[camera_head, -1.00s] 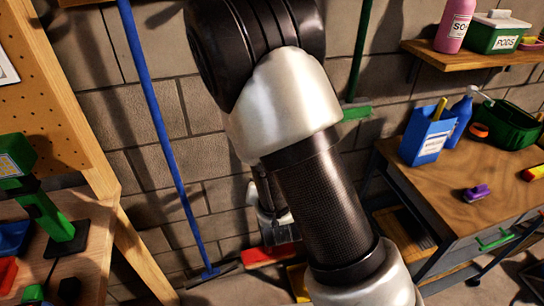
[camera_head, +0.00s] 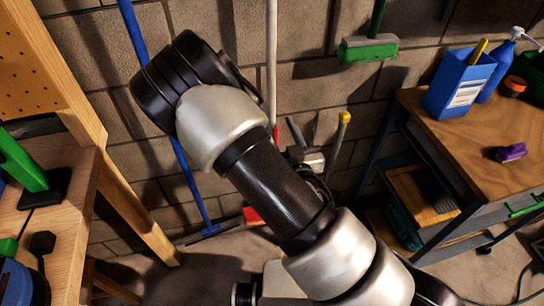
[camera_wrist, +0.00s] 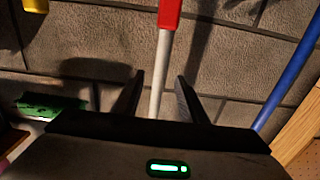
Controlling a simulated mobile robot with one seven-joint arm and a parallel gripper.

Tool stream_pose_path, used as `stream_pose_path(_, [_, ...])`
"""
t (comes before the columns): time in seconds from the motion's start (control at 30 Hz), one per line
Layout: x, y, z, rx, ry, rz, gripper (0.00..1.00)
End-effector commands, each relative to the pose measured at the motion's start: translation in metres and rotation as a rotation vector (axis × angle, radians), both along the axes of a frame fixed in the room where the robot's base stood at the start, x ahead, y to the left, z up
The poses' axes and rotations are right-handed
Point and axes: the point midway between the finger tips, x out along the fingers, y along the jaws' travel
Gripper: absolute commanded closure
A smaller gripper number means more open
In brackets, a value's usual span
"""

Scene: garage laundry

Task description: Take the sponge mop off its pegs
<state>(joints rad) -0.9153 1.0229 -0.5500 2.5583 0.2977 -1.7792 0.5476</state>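A white pole (camera_head: 272,70) with a red section at its lower part hangs against the block wall; I take it for the sponge mop's handle. Its upper end is out of the head view, and no sponge head or peg shows clearly. In the wrist view, which looks upside down, the white pole (camera_wrist: 160,70) and its red section (camera_wrist: 169,12) line up with the gap between my fingers. My gripper (camera_wrist: 158,95) is open, its two dark fingers on either side of the pole's line. I cannot tell how far the pole is beyond them. My arm hides much in the head view.
A blue pole (camera_head: 190,180) with a floor squeegee head leans left of the white pole. A green brush head (camera_head: 368,48) hangs to the right, above a yellow-tipped handle (camera_head: 345,118). A wooden workbench (camera_head: 60,215) stands left, a wood-topped cart (camera_head: 440,130) right.

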Motion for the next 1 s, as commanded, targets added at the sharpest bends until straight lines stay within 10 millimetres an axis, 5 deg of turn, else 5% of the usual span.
stream_pose_path(0.3, [0.059,0.018,0.001,-0.001,0.0,0.001,0.61])
stream_pose_path(1.0, [0.119,0.036,0.015,0.0,0.001,0.0,0.61])
